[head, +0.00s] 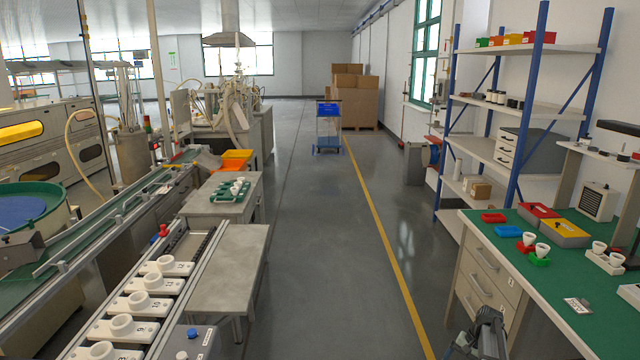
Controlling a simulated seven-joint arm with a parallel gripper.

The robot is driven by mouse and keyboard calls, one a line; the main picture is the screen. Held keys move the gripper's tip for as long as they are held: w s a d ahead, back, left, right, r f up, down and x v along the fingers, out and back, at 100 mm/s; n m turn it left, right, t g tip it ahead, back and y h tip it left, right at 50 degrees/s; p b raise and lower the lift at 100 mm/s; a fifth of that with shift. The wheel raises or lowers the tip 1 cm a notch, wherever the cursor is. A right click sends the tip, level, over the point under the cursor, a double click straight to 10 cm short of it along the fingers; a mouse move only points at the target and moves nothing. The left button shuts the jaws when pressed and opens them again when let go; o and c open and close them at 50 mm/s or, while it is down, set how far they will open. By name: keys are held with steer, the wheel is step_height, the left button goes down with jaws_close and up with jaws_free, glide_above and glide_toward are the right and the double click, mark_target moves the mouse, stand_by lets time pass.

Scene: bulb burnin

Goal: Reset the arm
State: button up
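A dark grey part of my arm, with what looks like my gripper (488,330), shows at the bottom edge, right of centre. It is in front of the right workbench's near drawers, at the aisle side. It is small and cut off by the frame. I cannot make out its fingertips, whether they are open or shut, or whether anything is between them. No object is clearly seen in it.
Numbered white socket plates (140,304) line the left conveyor. The aisle floor (325,260) between is clear.

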steer(key=s+a+f+n+g+h, duration=0.1)
steer(key=s+a+f+n+g, duration=0.1)
steer(key=s+a+f, duration=0.75)
steer(key=s+a+f+n+g, duration=0.1)
steer(key=s+a+f, duration=0.6)
steer(key=s+a, duration=0.5)
steer(key=s+a+f+n+g+h, duration=0.1)
steer(key=s+a, duration=0.3)
steer(key=s, duration=0.9)
steer(key=s+a+f+n+g+h, duration=0.1)
steer(key=s+a+n+g, duration=0.1)
steer(key=s, duration=1.2)
steer(key=shift+a+f+n+h, duration=0.3)
steer(key=shift+a+n+h, duration=0.1)
steer(key=shift+a+n, duration=0.5)
steer(key=shift+s, duration=0.1)
